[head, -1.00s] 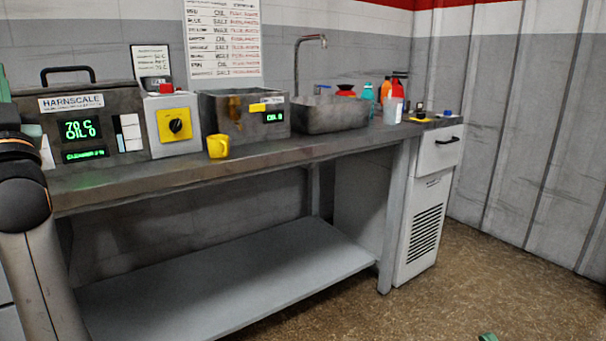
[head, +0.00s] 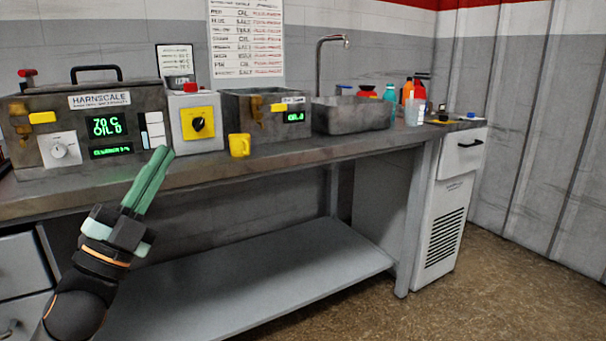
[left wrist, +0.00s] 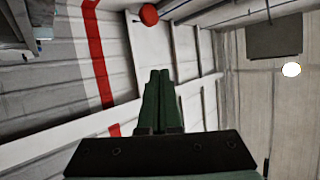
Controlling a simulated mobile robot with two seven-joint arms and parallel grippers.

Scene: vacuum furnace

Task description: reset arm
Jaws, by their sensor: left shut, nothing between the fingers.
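My left gripper (head: 158,158) is raised in front of the workbench at the left of the head view, its green fingers pointing up and slightly right. The fingers are shut together with nothing between them. In the left wrist view the same shut fingers (left wrist: 158,78) point toward the upper wall and ceiling, with no object near them. My right gripper is in neither view.
A lower shelf (head: 250,285) lies beneath. The floor at right is clear.

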